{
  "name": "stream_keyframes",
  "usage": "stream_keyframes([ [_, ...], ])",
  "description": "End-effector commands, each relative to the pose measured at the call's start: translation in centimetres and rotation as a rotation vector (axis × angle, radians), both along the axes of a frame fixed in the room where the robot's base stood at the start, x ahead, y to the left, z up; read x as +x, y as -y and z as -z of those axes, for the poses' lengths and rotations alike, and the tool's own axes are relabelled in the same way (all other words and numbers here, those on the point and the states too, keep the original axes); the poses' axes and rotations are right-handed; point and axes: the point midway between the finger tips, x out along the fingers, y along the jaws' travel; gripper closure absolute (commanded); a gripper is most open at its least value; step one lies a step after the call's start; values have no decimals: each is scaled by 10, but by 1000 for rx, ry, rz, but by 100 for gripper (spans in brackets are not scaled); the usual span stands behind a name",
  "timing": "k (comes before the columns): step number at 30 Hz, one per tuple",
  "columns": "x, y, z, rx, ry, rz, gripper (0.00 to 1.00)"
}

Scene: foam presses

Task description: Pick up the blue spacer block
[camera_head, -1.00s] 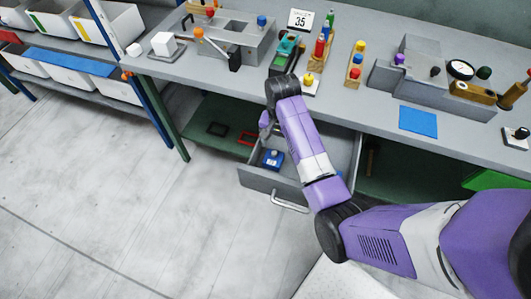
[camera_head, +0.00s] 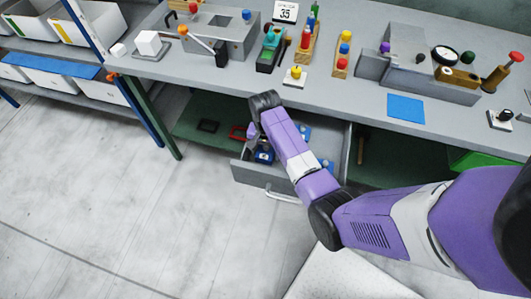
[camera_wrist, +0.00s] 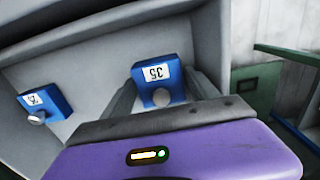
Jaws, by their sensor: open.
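Blue spacer blocks lie in the open grey drawer (camera_head: 238,172). One blue block (camera_wrist: 158,76) with a white label reading 35, upside down, and a round pale knob is in the middle of the wrist view. A second blue block (camera_wrist: 45,102) with a label I cannot read surely lies to its left. My gripper (camera_wrist: 162,82) is open, with one finger on each side of the 35 block; I cannot tell whether they touch it. In the head view a blue block (camera_head: 264,156) shows beside my arm, which hides part of the drawer.
The bench above the drawer carries a card reading 35 (camera_head: 285,12), a yellow-knobbed piece (camera_head: 295,76), a blue mat (camera_head: 405,108) and grey fixtures. The drawer walls stand close around my gripper. The floor in front is clear.

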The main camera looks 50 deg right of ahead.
Motion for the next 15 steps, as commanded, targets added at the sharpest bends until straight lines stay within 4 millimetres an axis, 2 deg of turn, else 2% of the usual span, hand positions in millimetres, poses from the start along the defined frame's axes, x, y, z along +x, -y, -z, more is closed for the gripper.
stream_keyframes([
  [2,0,0,0,0,0,0,33],
  [12,0,0,0,0,0,0,100],
  [15,1,0,-1,-1,1,0,100],
])
